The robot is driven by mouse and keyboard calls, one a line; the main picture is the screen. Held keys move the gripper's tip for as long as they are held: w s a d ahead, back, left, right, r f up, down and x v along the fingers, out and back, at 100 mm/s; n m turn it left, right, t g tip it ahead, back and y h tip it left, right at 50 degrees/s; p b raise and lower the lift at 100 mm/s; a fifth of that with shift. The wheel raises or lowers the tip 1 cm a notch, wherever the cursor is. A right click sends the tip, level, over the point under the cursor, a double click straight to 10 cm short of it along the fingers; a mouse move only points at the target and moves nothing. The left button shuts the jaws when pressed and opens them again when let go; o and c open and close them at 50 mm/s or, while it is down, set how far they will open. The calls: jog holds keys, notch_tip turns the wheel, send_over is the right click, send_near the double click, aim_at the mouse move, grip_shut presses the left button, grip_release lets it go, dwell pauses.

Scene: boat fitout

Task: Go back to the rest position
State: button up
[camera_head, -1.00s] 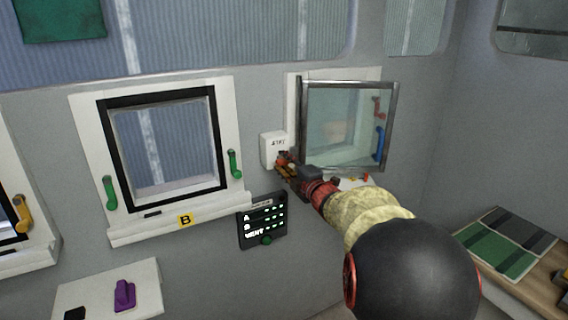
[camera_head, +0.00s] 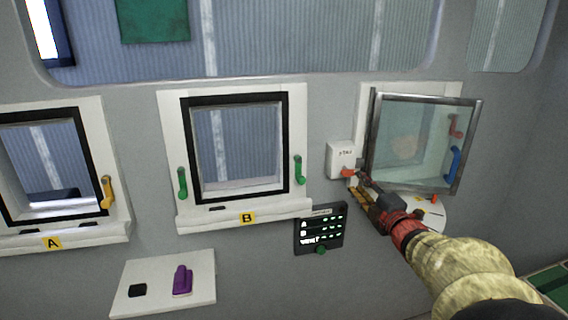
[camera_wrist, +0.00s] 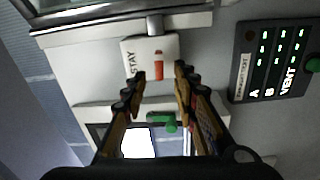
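My gripper (camera_head: 356,184) is just below and right of the white STAY box (camera_head: 338,152) on the wall, which has a small red lever (camera_head: 348,172). In the wrist view my gripper (camera_wrist: 160,76) shows two fingers spread apart with nothing between them. The STAY box (camera_wrist: 135,66) and its red lever (camera_wrist: 159,66) lie just beyond the fingertips, apparently clear of them.
Window B (camera_head: 238,150) with green handles and window A (camera_head: 40,165) with a yellow handle line the wall. A dark status panel (camera_head: 321,229) is below the box. A white shelf (camera_head: 205,285) holds a purple item (camera_head: 182,280). The open pane is close above my arm.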

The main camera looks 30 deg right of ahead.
jog(key=s+d+f+m+g+h, duration=0.4)
jog(key=s+d+f+m+g, duration=0.4)
jog(key=f+m, duration=0.3)
jog(key=s+a+f+m+g+p, duration=0.1)
jog(key=s+a+f+m+g, duration=0.1)
jog(key=s+a+m+g, duration=0.3)
jog(key=s+a+r+m+y+p, duration=0.1)
jog(key=s+a+y+p, duration=0.3)
jog(key=a, duration=0.9)
jog(key=s+a+r+m+y+b, duration=0.15)
jog(key=s+a, duration=0.45)
jog(key=a, duration=0.6)
jog(key=a+r+n+y+p, duration=0.1)
jog(key=a+r+n, duration=0.1)
jog(key=a, duration=0.4)
jog(key=a+r+n+t+y+p, duration=0.1)
jog(key=a+r+n+y+p, duration=0.1)
jog(key=a+r, duration=0.2)
jog(key=s+a, duration=0.1)
jog(key=a, duration=0.2)
jog(key=shift+a+r+p, duration=0.15)
jog(key=shift+r+p, duration=0.1)
jog(key=shift+p, duration=0.05)
